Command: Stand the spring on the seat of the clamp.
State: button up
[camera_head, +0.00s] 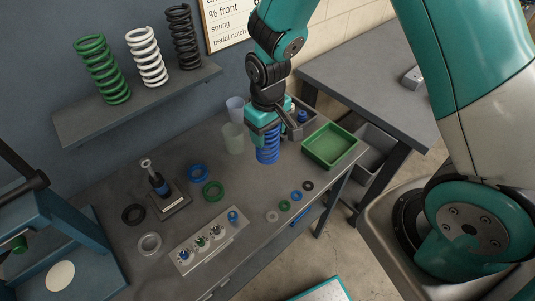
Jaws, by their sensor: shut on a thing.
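A blue coil spring (267,151) hangs upright below my gripper (265,128), whose jaws are shut on its upper part. The spring is over the back right of the grey bench; I cannot tell whether its lower end touches the bench. A blue frame at the left edge looks like the clamp (80,243). A pale round disc on its base, apparently the seat (60,276), is bare. The clamp is cut off by the picture edge. My gripper is far to the right of it.
Green, white and black springs stand on a wall shelf (140,103). A damper (158,183) on a stand, loose rings and a plate of small knobs (209,240) lie between spring and clamp. Two cups (233,138) stand behind the spring. A green tray (330,146) is at right.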

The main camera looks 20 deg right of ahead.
notch_tip(320, 180, down, 10)
jog(key=shift+f+p, duration=0.1)
jog(key=shift+p, duration=0.9)
jog(key=shift+f, duration=0.2)
jog(key=o, duration=1.1)
jog(key=shift+r, duration=0.1)
jog(key=shift+r, duration=0.15)
